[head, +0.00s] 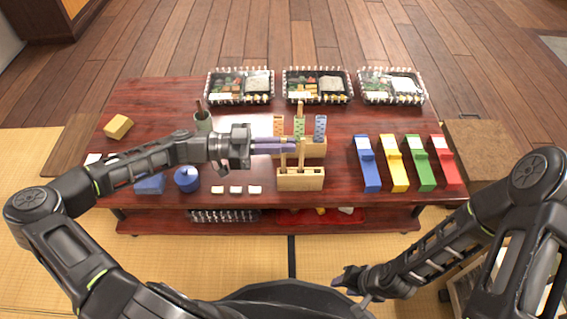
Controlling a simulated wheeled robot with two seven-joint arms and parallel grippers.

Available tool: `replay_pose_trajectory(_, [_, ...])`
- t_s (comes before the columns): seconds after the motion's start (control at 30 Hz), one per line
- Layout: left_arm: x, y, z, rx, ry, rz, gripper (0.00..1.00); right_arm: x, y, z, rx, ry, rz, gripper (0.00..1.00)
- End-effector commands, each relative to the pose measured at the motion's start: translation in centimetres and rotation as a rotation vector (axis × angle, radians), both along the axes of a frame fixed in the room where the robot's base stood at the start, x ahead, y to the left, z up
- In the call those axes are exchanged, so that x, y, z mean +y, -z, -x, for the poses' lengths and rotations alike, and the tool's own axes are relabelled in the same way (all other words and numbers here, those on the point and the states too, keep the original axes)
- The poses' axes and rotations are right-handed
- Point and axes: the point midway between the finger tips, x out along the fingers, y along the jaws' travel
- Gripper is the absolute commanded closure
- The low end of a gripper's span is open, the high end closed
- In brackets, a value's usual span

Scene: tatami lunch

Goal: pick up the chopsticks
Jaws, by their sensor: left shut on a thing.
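The chopsticks (301,157) are thin light-wood sticks that show upright at the front wooden holder (300,182), near the middle of the table. My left gripper (288,146) reaches in from the left, level, with its purple fingers shut on the chopsticks near their upper part. The fingers partly hide the sticks, and I cannot tell whether their lower ends are still inside the holder. My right gripper (346,281) is low in front of the table, away from the objects; its opening is unclear.
A second wooden holder (314,148) with patterned pieces stands just behind. Three filled lunch boxes (318,101) line the back. Blue, yellow, green and red cases (394,172) lie at right. A blue round pot (186,179) and small white blocks (236,190) sit front left.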

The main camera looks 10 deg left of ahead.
Motion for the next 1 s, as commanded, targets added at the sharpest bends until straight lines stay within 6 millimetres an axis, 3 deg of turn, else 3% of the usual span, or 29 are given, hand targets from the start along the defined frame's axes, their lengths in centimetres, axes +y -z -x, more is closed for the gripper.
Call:
replay_pose_trajectory(0.53, [0.0,-0.8,0.0,-0.001,0.000,0.000,1.00,0.0,-0.4,0.0,0.001,0.000,0.000,0.64])
replay_pose_trajectory(1.0, [0.0,-8.9,0.0,-0.004,0.001,-0.001,1.00,-0.1,-4.0,0.6,0.016,-0.008,-0.003,0.64])
